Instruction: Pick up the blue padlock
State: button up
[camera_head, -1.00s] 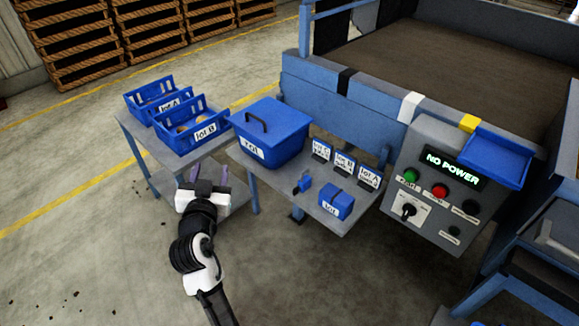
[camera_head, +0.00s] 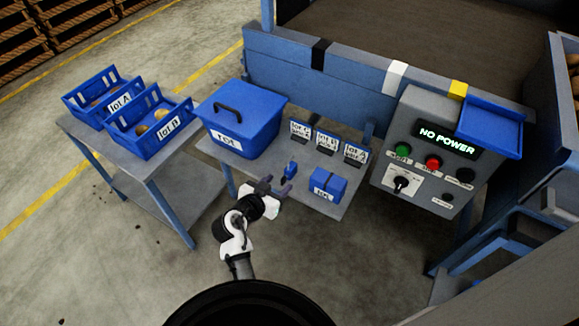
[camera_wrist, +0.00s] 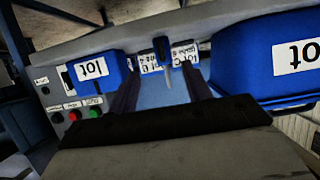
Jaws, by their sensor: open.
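The blue padlock (camera_head: 290,170) is a small dark-blue piece on the grey shelf, between the large blue lidded tub (camera_head: 240,120) and the small blue box labelled "lot" (camera_head: 327,184). In the wrist view the padlock (camera_wrist: 162,48) shows small, beyond and roughly between the fingertips. My gripper (camera_head: 276,187) is open and empty at the front edge of the shelf, just short of the padlock. The fingers (camera_wrist: 160,75) show spread apart in the wrist view. The exact gap to the padlock is hard to tell.
Label cards (camera_head: 327,142) stand behind the padlock. Two blue crates (camera_head: 150,128) sit on the table at the left. A control panel (camera_head: 430,150) reading "NO POWER" is at the right. The open floor lies in front of the shelf.

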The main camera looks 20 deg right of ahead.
aim_at(287, 173)
jog(key=x, duration=0.3)
jog(key=p+x, duration=0.2)
jog(key=x, duration=0.2)
jog(key=shift+w+d, duration=0.15)
jog(key=shift+w, duration=0.25)
jog(key=shift+w+d+f, duration=0.15)
jog(key=shift+w+d, duration=0.05)
jog(key=shift+c, duration=0.3)
jog(key=c, duration=1)
